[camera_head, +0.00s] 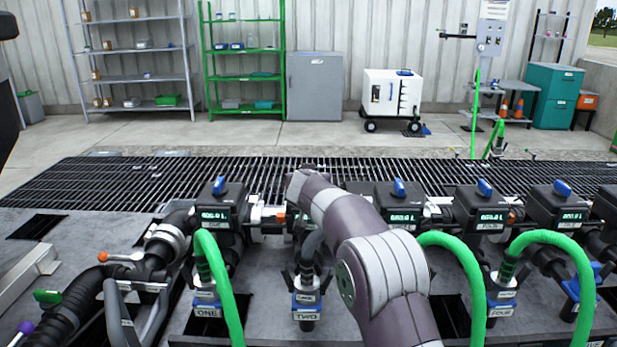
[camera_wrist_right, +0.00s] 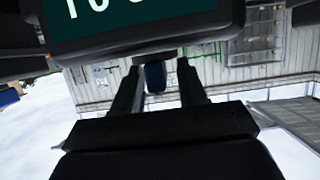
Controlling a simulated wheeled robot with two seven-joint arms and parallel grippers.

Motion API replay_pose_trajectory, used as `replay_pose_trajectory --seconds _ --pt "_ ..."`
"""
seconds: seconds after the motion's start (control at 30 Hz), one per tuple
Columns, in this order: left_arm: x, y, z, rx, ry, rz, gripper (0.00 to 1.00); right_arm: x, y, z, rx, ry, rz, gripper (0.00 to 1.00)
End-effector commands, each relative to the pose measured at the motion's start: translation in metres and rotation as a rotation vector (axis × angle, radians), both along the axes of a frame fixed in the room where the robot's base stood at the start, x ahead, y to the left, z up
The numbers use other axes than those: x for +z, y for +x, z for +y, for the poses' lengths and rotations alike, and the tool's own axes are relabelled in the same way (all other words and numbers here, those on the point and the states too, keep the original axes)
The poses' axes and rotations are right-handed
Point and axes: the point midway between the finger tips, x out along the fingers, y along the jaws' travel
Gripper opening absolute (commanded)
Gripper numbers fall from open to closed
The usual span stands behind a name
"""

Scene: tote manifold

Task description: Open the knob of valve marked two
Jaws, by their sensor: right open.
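The valve marked TWO (camera_head: 306,316) shows its blue-collared lower fitting in the head view. The meter box above it is mostly hidden behind my right arm. In the right wrist view a dark box with a green display (camera_wrist_right: 140,18) fills the top. A blue knob (camera_wrist_right: 155,78) sticks out from that box. My right gripper (camera_wrist_right: 159,68) is open, with one finger on each side of the blue knob; contact cannot be told. In the head view the right gripper is hidden behind its own arm. My left gripper is not in view.
Neighbouring meters have blue knobs on top, at valve ONE (camera_head: 219,185) and further right (camera_head: 399,187). Green hoses (camera_head: 217,280) arch up in front. An orange-handled lever (camera_head: 120,257) lies at left. Beyond the dark floor grating (camera_head: 130,180) stand a green rack (camera_head: 243,50) and white cart (camera_head: 390,95).

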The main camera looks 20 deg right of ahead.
Motion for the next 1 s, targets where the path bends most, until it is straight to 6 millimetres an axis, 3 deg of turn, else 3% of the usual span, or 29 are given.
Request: replay_pose_trajectory --seconds 0.27,0.3,0.4,0.43,0.73,1.0 --pt "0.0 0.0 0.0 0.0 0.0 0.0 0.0 -0.001 0.002 -0.001 0.001 0.0 -0.001 0.41" --pt "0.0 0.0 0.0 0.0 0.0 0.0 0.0 -0.001 0.002 -0.001 0.0 0.0 -0.001 0.38" --pt "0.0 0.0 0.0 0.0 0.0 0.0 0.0 -0.001 0.002 -0.001 0.0 0.0 0.0 0.06" --pt "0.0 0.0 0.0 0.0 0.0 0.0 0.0 -0.001 0.002 -0.001 0.0 0.0 0.0 0.0" --pt "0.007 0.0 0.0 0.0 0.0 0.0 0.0 0.001 0.002 -0.001 0.019 -0.001 0.001 0.0" --pt "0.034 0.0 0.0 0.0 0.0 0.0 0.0 0.005 0.002 0.0 0.127 0.0 0.002 0.0"
